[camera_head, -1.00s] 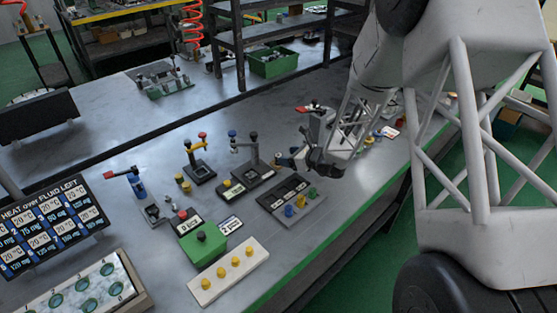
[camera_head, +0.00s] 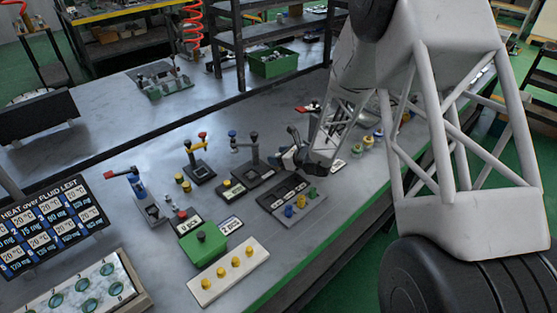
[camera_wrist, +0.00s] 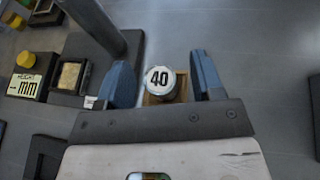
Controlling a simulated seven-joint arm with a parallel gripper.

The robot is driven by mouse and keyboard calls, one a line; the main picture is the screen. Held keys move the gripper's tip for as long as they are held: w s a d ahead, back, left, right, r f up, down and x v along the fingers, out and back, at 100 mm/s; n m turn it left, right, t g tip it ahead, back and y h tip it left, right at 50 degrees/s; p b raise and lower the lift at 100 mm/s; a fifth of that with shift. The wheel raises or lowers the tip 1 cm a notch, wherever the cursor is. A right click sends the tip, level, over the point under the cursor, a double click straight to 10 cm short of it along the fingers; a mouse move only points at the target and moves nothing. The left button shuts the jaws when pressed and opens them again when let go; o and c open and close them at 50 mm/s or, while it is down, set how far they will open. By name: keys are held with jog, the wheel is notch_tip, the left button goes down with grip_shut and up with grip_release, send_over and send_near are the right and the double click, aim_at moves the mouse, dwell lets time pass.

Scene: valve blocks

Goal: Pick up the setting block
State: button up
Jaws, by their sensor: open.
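A small block marked 40 (camera_wrist: 160,80), with a round white top and a wood-coloured square base, appears between my fingers in the wrist view. I take it for the setting block, though its name is not shown. My gripper (camera_wrist: 164,72) is open, with one blue finger on each side of the block and gaps visible at both sides. In the head view my gripper (camera_head: 292,156) is low over the bench, behind the dark-labelled board. The block cannot be made out there.
A dark post on a base (camera_wrist: 95,25) stands left of my fingers in the wrist view. A plate marked mm (camera_wrist: 24,86) and a small tray (camera_wrist: 68,76) lie further left. The green box (camera_head: 203,243) and the white strip with yellow knobs (camera_head: 228,273) stand nearer the front.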

dwell(0.3)
jog(key=c, duration=1.1)
jog(key=shift+r, duration=0.15)
jog(key=shift+r, duration=1.7)
jog(key=s+d, duration=0.1)
jog(key=s, duration=0.4)
jog(key=s+d+r, duration=0.1)
jog(key=s+d, duration=0.1)
jog(key=s, duration=0.3)
jog(key=s+d, duration=0.1)
jog(key=s, duration=0.4)
jog(key=shift+s+d+r, duration=0.15)
jog(key=shift+s+r, duration=0.05)
jog(key=shift+s, duration=0.05)
